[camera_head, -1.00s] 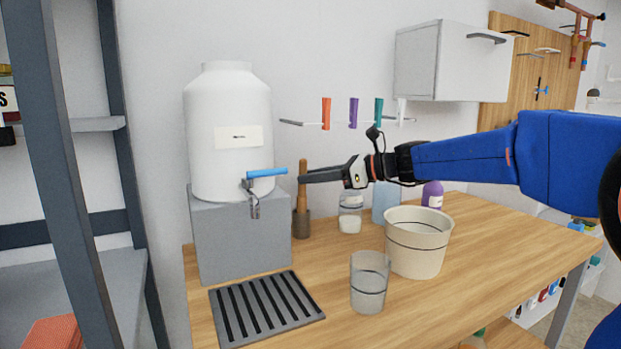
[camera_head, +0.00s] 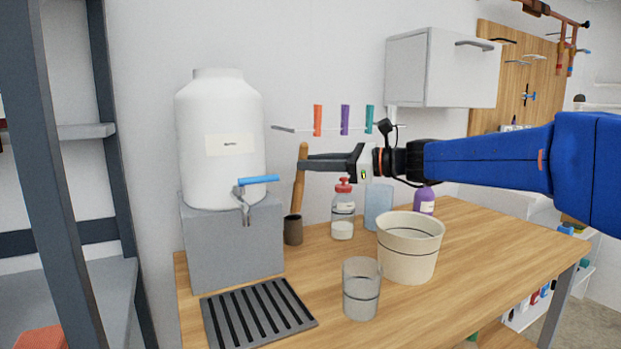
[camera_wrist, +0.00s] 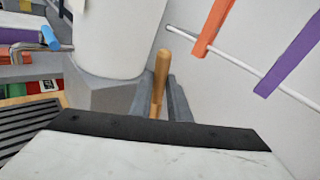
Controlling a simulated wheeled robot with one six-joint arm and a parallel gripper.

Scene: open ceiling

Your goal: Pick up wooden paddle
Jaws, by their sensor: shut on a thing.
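The wooden paddle (camera_head: 298,188) shows as a light brown rod above a small dark cup (camera_head: 293,231) on the table. My gripper (camera_head: 304,163) is shut on the paddle near its upper part. The paddle leans slightly, with its top a little to the right. Its lower end meets the cup's mouth, and how much is inside is hidden. In the wrist view the paddle (camera_wrist: 160,82) stands between my two grey fingers (camera_wrist: 159,98).
A white water container (camera_head: 219,140) on a grey block (camera_head: 235,245) stands close left, its blue tap lever (camera_head: 258,180) near the paddle. A red-topped bottle (camera_head: 343,207), a beige bucket (camera_head: 408,252) and a clear glass (camera_head: 361,290) stand right. Hanging clips (camera_head: 345,119) are on the wall behind.

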